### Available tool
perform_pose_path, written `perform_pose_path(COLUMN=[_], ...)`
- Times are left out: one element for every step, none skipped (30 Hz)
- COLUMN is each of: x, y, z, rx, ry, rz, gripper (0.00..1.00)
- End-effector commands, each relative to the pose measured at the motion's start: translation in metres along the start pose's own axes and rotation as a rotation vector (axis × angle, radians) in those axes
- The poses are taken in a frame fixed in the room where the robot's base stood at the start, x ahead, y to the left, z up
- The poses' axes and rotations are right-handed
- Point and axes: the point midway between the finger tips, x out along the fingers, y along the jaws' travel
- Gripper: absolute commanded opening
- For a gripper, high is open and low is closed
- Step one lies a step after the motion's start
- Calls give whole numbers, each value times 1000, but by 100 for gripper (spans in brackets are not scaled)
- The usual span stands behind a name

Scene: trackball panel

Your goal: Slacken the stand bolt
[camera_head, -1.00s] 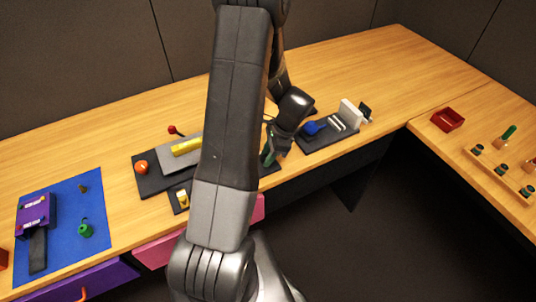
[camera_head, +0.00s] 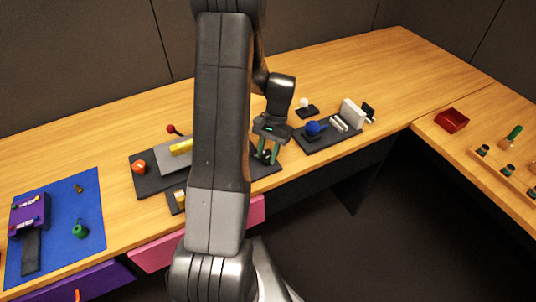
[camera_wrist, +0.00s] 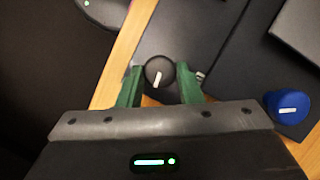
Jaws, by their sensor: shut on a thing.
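A black round knob with a white mark (camera_wrist: 159,72) sits between the green fingers of my gripper (camera_wrist: 160,84) in the wrist view. It looks like the head of the stand bolt, but I cannot tell for certain. My gripper (camera_head: 267,158) is shut on it, over a dark plate (camera_head: 270,169) near the table's front edge. In the head view the fingers mostly hide the knob. A small metal pin shows beside the right finger in the wrist view.
A blue ball (camera_head: 313,128) on a dark panel stands just right of my gripper; it also shows in the wrist view (camera_wrist: 290,107). A white knob on a small base (camera_head: 305,105) is behind. A grey-and-yellow device with an orange knob (camera_head: 138,167) is left.

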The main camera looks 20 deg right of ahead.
Motion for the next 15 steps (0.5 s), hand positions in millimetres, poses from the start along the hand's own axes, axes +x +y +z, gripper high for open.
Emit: perform_pose_path(x=[0,0,0,0,0,0,0,0,0,0,0,0,0,0,0], y=[-1,-2,-2,-2,-2,-2,-2,-3,-3,-3,-4,-4,-4,-4,-4], z=[-1,-1,-1,-1,-1,-1,-1,-1,0,0,0,0,0,0,0], rx=[-41,-66,-100,-123,-146,-175,-198,-218,-245,-263,-281,-302,-318,-332,-349], ry=[3,3,3,3,3,3,4,4,4,4,4,4,4,4,4], rz=[17,27,41,52,60,73,82,90,101,109,117,125,131,137,145], gripper=[10,10,10,10,10,10,10,10,10,10,10,10,10,10,10])
